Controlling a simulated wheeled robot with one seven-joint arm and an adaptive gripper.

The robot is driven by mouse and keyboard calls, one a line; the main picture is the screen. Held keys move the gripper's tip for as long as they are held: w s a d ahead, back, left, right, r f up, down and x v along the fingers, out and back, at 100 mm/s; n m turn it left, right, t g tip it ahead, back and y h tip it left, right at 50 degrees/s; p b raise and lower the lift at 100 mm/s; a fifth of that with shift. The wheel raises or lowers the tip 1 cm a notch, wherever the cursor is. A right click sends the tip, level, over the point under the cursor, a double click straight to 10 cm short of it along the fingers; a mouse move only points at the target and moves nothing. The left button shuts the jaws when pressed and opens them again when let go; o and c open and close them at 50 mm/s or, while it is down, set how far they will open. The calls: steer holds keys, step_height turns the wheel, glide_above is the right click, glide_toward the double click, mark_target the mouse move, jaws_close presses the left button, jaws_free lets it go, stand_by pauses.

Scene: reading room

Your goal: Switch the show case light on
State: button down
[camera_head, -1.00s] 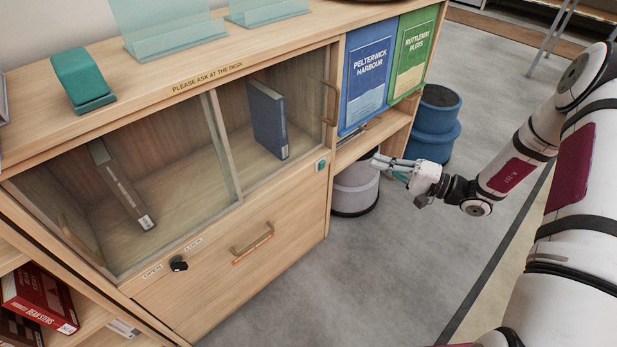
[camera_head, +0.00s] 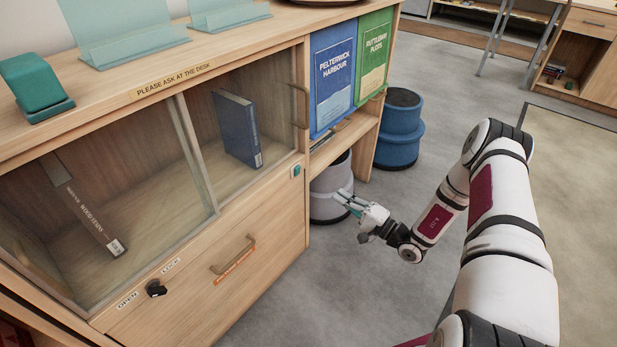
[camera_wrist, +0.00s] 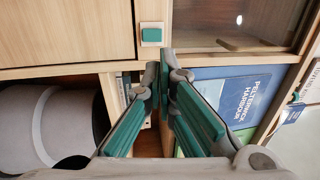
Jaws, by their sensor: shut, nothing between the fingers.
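The show case (camera_head: 150,215) is a light wooden cabinet with glass sliding doors, on the left in the head view. A small teal switch (camera_head: 297,171) on a pale plate sits on its frame below the right glass pane. The switch also shows in the wrist view (camera_wrist: 151,34), above and left of my fingertips. My gripper (camera_head: 342,196) is to the right of the switch and lower in the head view, apart from it. Its teal-padded fingers (camera_wrist: 167,62) are shut and empty. Inside the case stand a blue book (camera_head: 238,130) and a dark book (camera_head: 85,208).
A key lock (camera_head: 156,289) and a drawer handle (camera_head: 233,257) are on the case's lower front. A grey round stool (camera_head: 328,190) stands beside the case, behind my gripper. A blue stool (camera_head: 400,135) stands farther back.

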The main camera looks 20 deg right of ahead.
mark_target(299, 169)
steer(key=b+x, duration=0.4)
steer(key=x, duration=0.9)
steer(key=shift+w+a, duration=0.1)
steer(key=shift+w, duration=0.1)
steer(key=shift+w+a+r, duration=0.1)
steer(key=shift+w, duration=0.15)
steer(key=shift+w+a+r+g+h+p, duration=0.25)
steer(key=shift+r+g+h+p, duration=0.1)
steer(key=shift+p, duration=0.5)
steer(key=shift+f, duration=0.25)
steer(key=shift+s+d, duration=0.1)
steer(key=shift+d, duration=0.05)
